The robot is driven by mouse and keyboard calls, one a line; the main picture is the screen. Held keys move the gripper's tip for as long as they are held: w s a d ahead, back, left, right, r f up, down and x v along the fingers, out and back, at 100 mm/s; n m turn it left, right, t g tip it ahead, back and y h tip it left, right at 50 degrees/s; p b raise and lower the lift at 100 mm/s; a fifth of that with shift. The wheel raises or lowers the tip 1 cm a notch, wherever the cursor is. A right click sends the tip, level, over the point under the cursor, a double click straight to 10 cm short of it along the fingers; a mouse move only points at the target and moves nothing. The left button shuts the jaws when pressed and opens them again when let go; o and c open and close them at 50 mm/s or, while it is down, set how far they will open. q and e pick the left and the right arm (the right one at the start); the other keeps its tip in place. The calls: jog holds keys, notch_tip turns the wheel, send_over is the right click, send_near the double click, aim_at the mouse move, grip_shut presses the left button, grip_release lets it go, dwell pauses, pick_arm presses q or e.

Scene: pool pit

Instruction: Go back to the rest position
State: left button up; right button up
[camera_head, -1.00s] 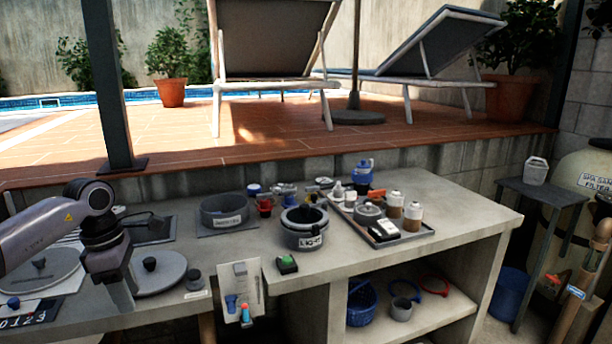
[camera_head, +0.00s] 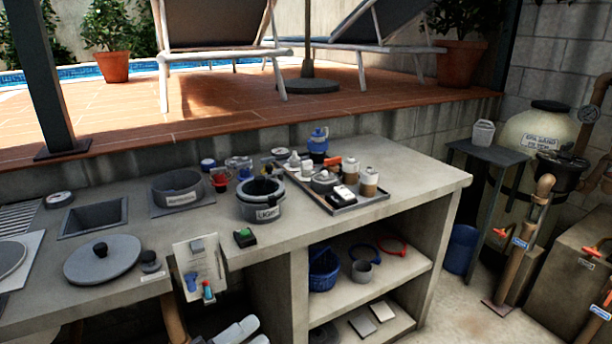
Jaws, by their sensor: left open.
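My right gripper is not in view.
The counter bears a round grey lid (camera_head: 103,262), a labelled pot (camera_head: 262,203), a grey tray (camera_head: 345,208) with several bottles, and a square opening (camera_head: 95,217). A side table (camera_head: 487,153) stands right.

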pick_arm(q)
jog(key=s+a+f+n+g+y, duration=0.1)
jog(key=s+a+f+n+y, duration=0.4)
jog(key=s+f+n, duration=0.3)
jog(key=s+a+f+n+g+y, duration=0.1)
jog(key=s+a+f+n+y, duration=0.4)
jog(key=f+n, duration=0.6)
jog(key=s+n+y, duration=0.2)
jog(key=n, duration=0.2)
jog(key=shift+s+a+f+g+y, duration=0.15)
jog(key=shift+s+a+g+y, duration=0.25)
jog(key=shift+w, duration=0.1)
